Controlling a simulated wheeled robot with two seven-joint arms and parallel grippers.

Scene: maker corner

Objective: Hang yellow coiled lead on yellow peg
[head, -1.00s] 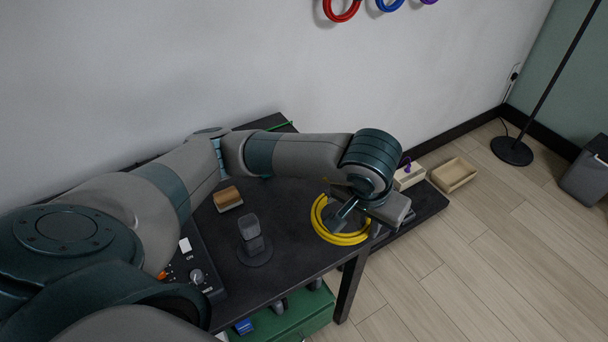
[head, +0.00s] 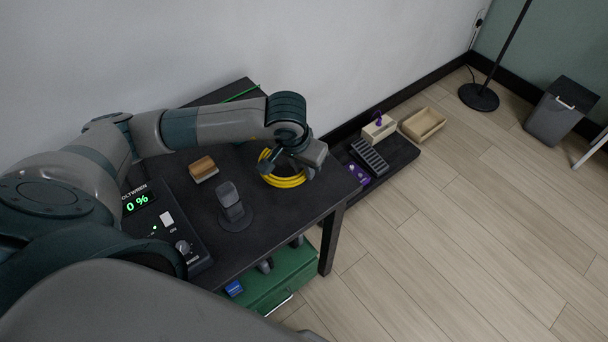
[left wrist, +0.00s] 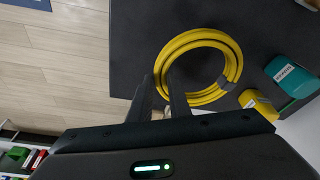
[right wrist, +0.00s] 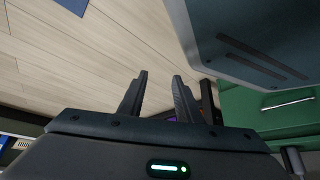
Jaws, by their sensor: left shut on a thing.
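The yellow coiled lead (head: 287,183) is at the right end of the dark table. I cannot tell whether the coil is lifted clear of the table. My right gripper (right wrist: 161,76) is open and empty in the right wrist view, with floor beyond it. The yellow peg is not in view.
On the table (head: 278,215) are a control box (head: 165,225), a grey stand (head: 231,203) and a wooden block (head: 203,169). A green drawer unit (head: 275,278) is below. A low dark platform (head: 398,150) holds trays at the right.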

